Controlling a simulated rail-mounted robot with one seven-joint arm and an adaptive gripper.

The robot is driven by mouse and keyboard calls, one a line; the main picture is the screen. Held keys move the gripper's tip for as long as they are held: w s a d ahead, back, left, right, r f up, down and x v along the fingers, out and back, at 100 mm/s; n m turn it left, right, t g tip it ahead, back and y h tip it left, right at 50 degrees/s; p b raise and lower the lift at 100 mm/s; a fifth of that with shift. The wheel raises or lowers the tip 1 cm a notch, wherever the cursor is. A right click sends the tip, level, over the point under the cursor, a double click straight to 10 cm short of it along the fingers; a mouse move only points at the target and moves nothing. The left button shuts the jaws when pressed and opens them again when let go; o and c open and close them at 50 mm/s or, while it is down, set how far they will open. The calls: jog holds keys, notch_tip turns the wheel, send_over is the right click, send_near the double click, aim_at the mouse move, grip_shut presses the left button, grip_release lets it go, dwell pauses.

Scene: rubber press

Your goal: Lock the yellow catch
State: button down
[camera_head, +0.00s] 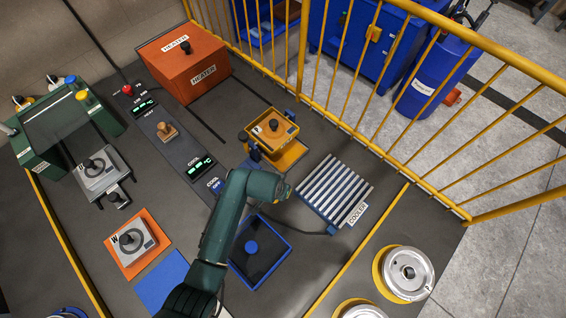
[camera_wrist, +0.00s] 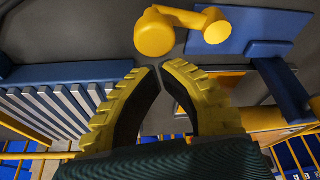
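The yellow catch (camera_wrist: 182,30) shows at the top centre of the wrist view. It is a rounded yellow cylinder joined by a short bar to a smaller yellow knob, beside a blue plate (camera_wrist: 245,28). I cannot pick it out surely in the head view. My gripper (camera_wrist: 161,68) has two yellow ribbed fingers with dark pads. Their tips point towards the catch and sit close together with a narrow gap. Nothing is held between them, and I see no clear contact with the catch. In the head view my gripper (camera_head: 284,190) is small and partly hidden by my wrist.
The slatted cooler (camera_head: 335,190) lies right of my gripper. An orange tray with a mould (camera_head: 272,130) stands behind it. A blue-framed dark panel (camera_head: 258,252) lies below my wrist. The orange heater (camera_head: 200,72) and a yellow railing (camera_head: 345,70) are farther back.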

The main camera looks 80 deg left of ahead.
jog(key=shift+s+d+m+p, duration=0.3)
jog(key=shift+d+m+p, duration=0.1)
jog(key=shift+m+p, duration=0.35)
dwell(0.4)
